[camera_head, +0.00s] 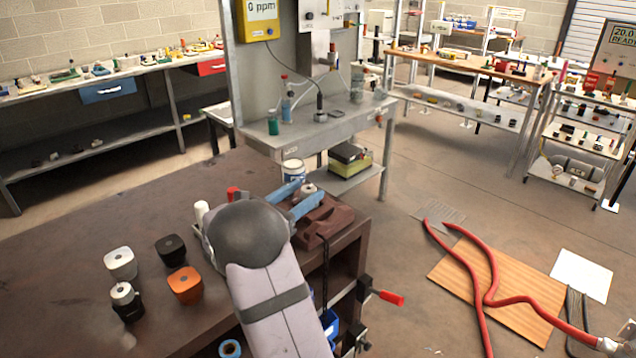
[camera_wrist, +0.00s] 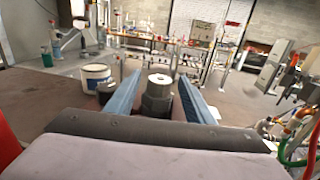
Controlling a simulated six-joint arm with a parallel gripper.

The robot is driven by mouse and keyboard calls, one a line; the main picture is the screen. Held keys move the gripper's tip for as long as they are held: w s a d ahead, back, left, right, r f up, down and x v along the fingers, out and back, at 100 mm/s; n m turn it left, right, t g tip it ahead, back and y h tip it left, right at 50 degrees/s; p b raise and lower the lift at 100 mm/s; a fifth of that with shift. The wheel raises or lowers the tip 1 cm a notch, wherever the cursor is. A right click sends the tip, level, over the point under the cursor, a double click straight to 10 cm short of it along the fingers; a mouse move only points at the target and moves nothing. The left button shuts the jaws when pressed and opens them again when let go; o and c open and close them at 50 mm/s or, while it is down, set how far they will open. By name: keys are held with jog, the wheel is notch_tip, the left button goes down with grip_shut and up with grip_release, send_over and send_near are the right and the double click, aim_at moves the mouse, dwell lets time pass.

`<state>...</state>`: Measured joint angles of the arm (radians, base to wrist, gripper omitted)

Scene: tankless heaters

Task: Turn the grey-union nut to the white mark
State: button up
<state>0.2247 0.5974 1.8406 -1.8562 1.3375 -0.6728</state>
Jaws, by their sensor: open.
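The grey union (camera_wrist: 157,96) stands upright in the wrist view, with a dark grey hex nut below a pale round top with a hole. In the head view its pale top (camera_head: 308,188) shows just above the brown vise-like block (camera_head: 327,222). My gripper (camera_wrist: 160,84) is open, with one blue finger on each side of the nut and a visible gap at both sides. In the head view my gripper (camera_head: 311,189) reaches over the brown block, and my arm hides part of the bench. I cannot make out the white mark in either view.
A white tub (camera_head: 293,171) stands behind the gripper, also in the wrist view (camera_wrist: 96,77). An orange block (camera_head: 185,285), a black block (camera_head: 171,250) and a pale block (camera_head: 120,263) sit left on the bench. A red-handled clamp (camera_head: 387,297) projects at the bench edge.

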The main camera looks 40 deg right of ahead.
aim_at(313, 186)
jog(key=shift+w+d+p, duration=0.2)
jog(key=shift+d+p, duration=0.2)
jog(key=shift+d, duration=1.15)
jog(key=shift+w+d+p, duration=0.2)
jog(key=shift+d+p, duration=0.15)
jog(key=shift+d, duration=1.2)
jog(key=c, duration=1)
